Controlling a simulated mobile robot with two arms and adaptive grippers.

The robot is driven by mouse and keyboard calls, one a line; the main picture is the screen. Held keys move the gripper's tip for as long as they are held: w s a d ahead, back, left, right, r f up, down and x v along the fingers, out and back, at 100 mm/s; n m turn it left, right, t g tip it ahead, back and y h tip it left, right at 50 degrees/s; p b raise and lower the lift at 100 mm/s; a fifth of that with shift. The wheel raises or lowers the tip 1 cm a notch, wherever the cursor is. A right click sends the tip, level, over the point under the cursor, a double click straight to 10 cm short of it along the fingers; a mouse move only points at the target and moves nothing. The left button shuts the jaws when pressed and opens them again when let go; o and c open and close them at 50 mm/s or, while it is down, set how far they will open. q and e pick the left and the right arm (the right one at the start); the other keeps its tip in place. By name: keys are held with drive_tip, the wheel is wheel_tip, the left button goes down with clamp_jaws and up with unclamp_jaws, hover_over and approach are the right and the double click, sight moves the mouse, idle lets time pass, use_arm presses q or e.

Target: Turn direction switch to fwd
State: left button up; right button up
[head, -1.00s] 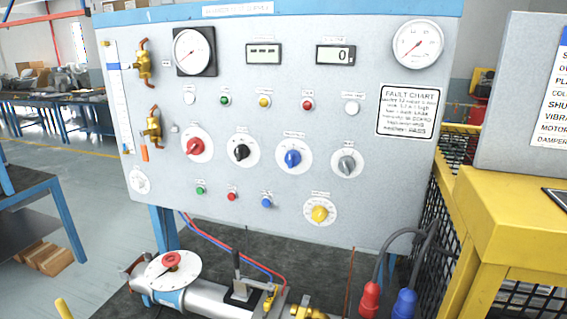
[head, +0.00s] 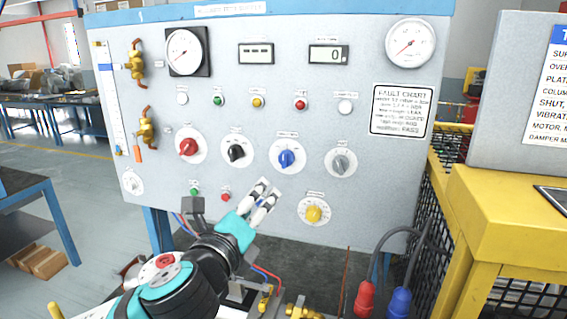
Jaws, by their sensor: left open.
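The upright grey panel carries a row of rotary knobs on white dials: a red one (head: 188,147), a black one (head: 237,152), a blue one (head: 286,158) and a grey one (head: 340,162). A yellow knob (head: 313,213) sits lower on the panel. Their small labels are too blurred to read, so I cannot tell which is the direction switch. My left gripper (head: 264,196) is open and empty, in front of the panel below the black and blue knobs and left of the yellow one. It appears to touch no knob. My right gripper is not in view.
Green (head: 194,191) and red (head: 225,197) buttons sit left of the gripper. Gauges, displays and lamps fill the panel's upper part. Red (head: 365,299) and blue (head: 399,302) plugs with cables stand lower right, near a yellow frame (head: 510,220). Pipework lies below the panel.

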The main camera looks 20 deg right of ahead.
use_arm(q)
drive_tip(key=m+p, duration=0.1)
drive_tip(key=p, duration=0.4)
approach(284, 163)
drive_tip(key=x, duration=0.8)
drive_tip(key=shift+w+d+r, duration=0.1)
drive_tip(key=shift+w+r, duration=0.05)
drive_tip(key=shift+w, duration=0.05)
drive_tip(key=shift+x, duration=0.85)
drive_tip(key=c, duration=1.1)
